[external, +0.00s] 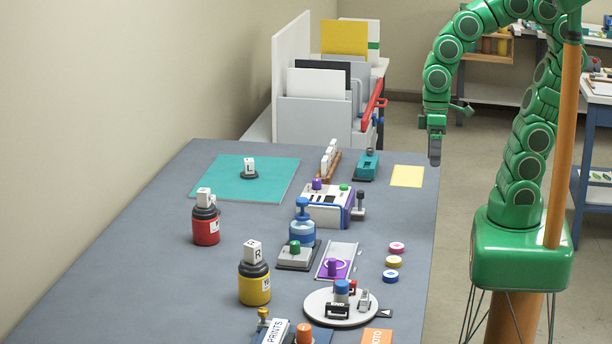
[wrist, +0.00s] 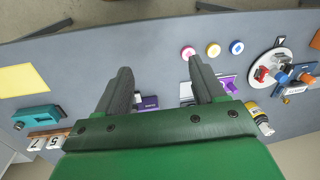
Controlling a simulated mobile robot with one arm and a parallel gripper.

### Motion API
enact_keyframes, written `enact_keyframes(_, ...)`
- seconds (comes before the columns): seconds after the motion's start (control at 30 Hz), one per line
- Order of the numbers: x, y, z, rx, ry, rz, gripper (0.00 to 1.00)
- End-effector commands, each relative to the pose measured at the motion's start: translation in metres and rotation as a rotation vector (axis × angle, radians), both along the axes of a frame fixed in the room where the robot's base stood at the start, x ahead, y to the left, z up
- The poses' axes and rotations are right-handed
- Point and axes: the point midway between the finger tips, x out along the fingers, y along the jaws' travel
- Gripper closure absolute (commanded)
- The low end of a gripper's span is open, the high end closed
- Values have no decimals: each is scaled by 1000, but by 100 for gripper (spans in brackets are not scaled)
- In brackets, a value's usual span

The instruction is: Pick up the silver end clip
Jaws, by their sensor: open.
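A small silver clip (external: 364,299), which looks like the silver end clip, stands on the right part of a round white turntable (external: 318,313) near the table's front right. A black labelled clip (external: 338,311) and a blue-topped piece (external: 341,289) stand beside it. The turntable also shows at the right of the wrist view (wrist: 255,77), where I cannot clearly tell the silver clip. My gripper (external: 435,161) points down, raised by the table's right edge, well behind the turntable. Its two fingers are apart and empty in the wrist view (wrist: 160,75).
Pink, yellow and blue rings (external: 393,262) lie behind the turntable. A purple plate holder (external: 335,267), a blue pump bottle (external: 302,228) and a white machine (external: 325,207) stand farther back. A yellow bottle (external: 254,284) is left. The yellow sheet (external: 407,176) lies near my gripper.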

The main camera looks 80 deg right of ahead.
Motion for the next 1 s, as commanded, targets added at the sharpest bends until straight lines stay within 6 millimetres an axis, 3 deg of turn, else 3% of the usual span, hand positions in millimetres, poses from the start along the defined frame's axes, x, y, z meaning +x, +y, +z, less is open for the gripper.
enact_keyframes(0.2,45,70,-13,92,-99,43,31)
enact_keyframes(0.5,90,164,-30,189,-235,58,31)
enact_keyframes(0.7,109,222,-45,228,-325,52,31)
enact_keyframes(1.0,122,297,-73,243,-463,30,31)
